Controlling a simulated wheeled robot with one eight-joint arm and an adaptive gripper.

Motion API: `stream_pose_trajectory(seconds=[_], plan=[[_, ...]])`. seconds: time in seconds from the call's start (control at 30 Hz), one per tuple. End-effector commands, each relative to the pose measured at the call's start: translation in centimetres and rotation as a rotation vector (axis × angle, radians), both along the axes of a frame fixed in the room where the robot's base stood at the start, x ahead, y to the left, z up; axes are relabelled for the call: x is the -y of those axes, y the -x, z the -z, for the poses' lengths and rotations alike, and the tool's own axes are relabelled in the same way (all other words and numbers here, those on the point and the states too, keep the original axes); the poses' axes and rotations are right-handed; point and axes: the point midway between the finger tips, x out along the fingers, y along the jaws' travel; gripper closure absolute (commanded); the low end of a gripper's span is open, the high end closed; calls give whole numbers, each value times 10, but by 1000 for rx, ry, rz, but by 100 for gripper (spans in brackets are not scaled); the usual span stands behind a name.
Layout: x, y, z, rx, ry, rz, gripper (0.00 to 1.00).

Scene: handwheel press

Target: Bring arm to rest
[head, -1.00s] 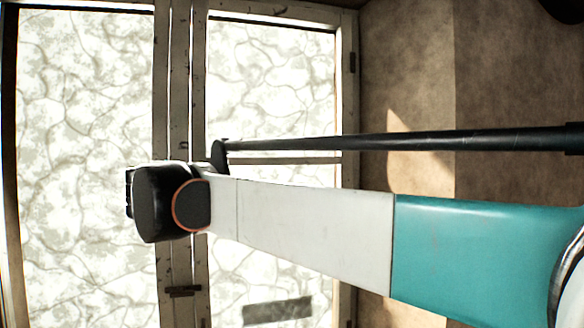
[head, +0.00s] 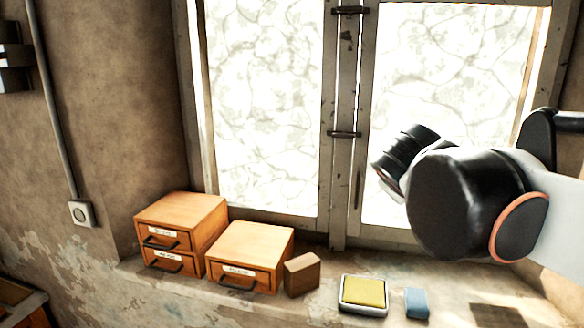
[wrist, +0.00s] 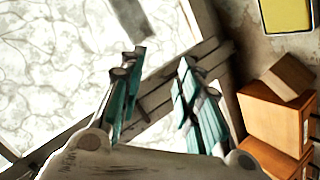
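My gripper (wrist: 161,62) shows in the wrist view with its two teal-padded fingers apart and nothing between them. Behind the fingers are the window frame and bright panes. My arm (head: 465,200) reaches in from the right edge of the head view, its black joint in front of the right window pane. The gripper's fingers cannot be made out in the head view.
Wooden drawer boxes (head: 245,243), a brown block (head: 302,274), a tray with a yellow pad (head: 363,291) and a blue block (head: 417,303) stand on the sill below the window (head: 262,110). A wall socket (head: 81,213) is at left. Space above the sill items looks free.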

Motion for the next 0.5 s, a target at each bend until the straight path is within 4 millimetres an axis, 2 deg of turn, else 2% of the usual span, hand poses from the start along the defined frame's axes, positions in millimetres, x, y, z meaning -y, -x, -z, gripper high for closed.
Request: stream_pose_trajectory(seconds=[0.03,0.1,0.27,0.4,0.5], plan=[[1,16,43,-16,-55,19,68],[1,37,86,-42,-136,45,68],[-7,83,184,-102,-327,99,68],[-21,124,267,-155,-491,138,68],[-33,148,318,-189,-600,159,68]])
